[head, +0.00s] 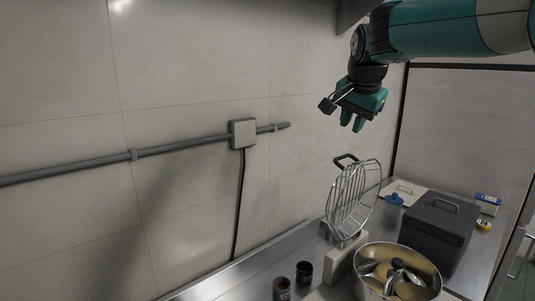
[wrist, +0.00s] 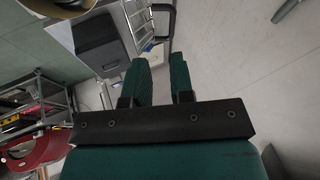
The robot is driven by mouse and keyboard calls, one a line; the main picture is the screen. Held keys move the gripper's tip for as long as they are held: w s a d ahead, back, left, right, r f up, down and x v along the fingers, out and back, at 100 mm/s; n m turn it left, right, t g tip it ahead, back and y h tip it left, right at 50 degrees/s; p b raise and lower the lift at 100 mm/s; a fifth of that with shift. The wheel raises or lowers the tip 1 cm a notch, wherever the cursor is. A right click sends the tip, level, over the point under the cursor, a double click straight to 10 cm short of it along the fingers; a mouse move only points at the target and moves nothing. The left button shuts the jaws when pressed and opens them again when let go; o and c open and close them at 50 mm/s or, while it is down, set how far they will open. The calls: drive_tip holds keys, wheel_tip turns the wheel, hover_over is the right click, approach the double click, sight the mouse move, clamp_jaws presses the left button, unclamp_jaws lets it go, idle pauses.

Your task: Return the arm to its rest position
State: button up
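My gripper (head: 352,122) hangs in the air at the upper right of the head view, fingers pointing down. It is above the steel counter and clear of everything on it. In the wrist view, the two green fingers of my gripper (wrist: 160,68) stand apart with a gap between them. The gripper is open and holds nothing. My teal arm (head: 440,28) reaches in from the upper right corner.
A grey conduit with a box (head: 243,133) runs along the wall.

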drive_tip(key=s+a+f+n+g+y+b, duration=0.1)
drive_tip(key=s+f+n, duration=0.4)
drive_tip(key=s, duration=0.7)
drive_tip(key=s+a+f+n+g+y+b, duration=0.1)
drive_tip(key=s+a+f+n, duration=0.4)
drive_tip(key=s, duration=0.8)
drive_tip(key=s+a+f+n+g+y+b, duration=0.1)
drive_tip(key=s+a+f+n+g+y, duration=0.2)
drive_tip(key=s+f+n, duration=0.4)
drive_tip(key=s+f, duration=0.1)
drive_tip(key=s, duration=0.4)
drive_tip(key=shift+s+g, duration=0.2)
drive_tip(key=shift+g, duration=0.2)
drive_tip(key=shift+a+f, duration=0.1)
